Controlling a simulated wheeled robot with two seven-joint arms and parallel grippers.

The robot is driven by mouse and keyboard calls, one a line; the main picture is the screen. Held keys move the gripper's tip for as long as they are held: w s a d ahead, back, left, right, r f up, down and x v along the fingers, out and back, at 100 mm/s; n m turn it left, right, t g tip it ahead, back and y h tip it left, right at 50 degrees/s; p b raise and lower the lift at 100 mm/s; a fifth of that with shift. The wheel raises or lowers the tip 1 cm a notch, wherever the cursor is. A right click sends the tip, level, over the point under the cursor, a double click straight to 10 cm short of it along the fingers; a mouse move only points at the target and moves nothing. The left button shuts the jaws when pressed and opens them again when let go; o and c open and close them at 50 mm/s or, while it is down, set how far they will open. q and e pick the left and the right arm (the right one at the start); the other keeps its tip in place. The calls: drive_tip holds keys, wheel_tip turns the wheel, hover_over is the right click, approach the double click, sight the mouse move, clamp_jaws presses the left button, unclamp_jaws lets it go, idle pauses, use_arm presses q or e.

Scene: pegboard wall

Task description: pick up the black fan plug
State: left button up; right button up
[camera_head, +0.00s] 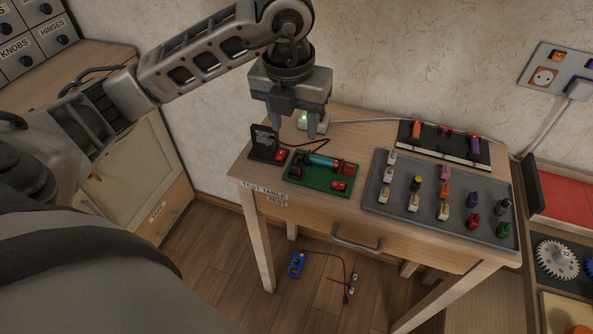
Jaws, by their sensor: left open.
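My left gripper (292,122) points down over the back left of the test table (232,172), with its fingers apart and nothing seen between them. Just below it stands a small black upright unit (264,137), perhaps the fan, with a red part at its base. A red wire runs from near it toward the green board (318,183), which carries a cylinder and red parts. A dark plug (502,206) stands at the right of the grey tray (377,204). I cannot tell which dark piece is the black fan plug. My right gripper is not in view.
The tray holds several coloured plugs. A black strip (404,131) with orange and purple plugs lies behind it. A white box (305,117) with a green light is partly behind the fingers. A blue part (297,264) with wires lies on the floor.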

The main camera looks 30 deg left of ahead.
use_arm(q)
hover_over(297, 164)
drive_tip(key=f, duration=0.6)
drive_tip(key=shift+s+d, duration=0.1)
drive_tip(key=shift+s, duration=0.3)
drive_tip(key=f, duration=0.3)
drive_tip(key=f+p, duration=0.1)
drive_tip(key=f, duration=0.1)
drive_tip(key=shift+w+f, duration=0.1)
drive_tip(key=shift+w, duration=0.15)
clamp_jaws()
